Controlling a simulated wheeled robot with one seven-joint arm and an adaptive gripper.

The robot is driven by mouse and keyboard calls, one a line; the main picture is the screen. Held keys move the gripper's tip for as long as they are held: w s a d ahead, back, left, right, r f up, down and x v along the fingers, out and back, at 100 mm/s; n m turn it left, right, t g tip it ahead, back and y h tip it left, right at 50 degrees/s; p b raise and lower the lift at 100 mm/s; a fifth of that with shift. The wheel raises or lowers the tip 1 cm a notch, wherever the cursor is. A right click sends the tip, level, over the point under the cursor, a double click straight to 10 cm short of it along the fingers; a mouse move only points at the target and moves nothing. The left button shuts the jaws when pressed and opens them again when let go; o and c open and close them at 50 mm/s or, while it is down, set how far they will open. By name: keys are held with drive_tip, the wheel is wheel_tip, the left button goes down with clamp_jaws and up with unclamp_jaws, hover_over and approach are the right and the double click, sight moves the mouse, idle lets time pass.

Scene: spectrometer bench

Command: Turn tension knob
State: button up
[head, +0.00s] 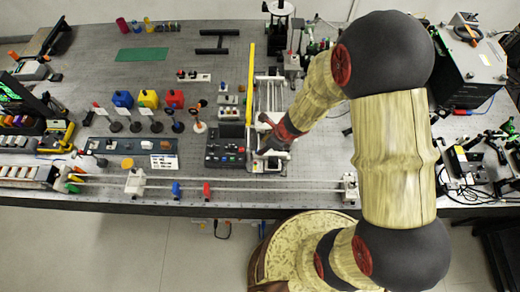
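My gripper (267,148) reaches down at the right side of the black control box (225,153), near the front end of a pale metal frame (270,95). Its fingers are small and dark here, so I cannot tell if they are open or touching anything. I cannot make out the tension knob for certain; the gripper and wrist cover part of the frame's front end. A long rail (250,187) runs along the bench's front edge, with a white block (135,182) at left and another white block (350,186) at right.
A yellow bar (250,83) lies beside the frame. Blue, yellow and red blocks (148,98) stand left, with several small stands in front. A green mat (142,54) lies at the back left. A dark instrument box (482,62) and cabled devices crowd the right.

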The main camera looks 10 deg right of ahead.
drive_tip(key=b+x, duration=0.1)
drive_tip(key=x, duration=0.4)
drive_tip(key=shift+w+a+f, duration=0.15)
drive_tip(key=shift+f, duration=0.2)
drive_tip(key=shift+c, duration=1.4)
clamp_jaws()
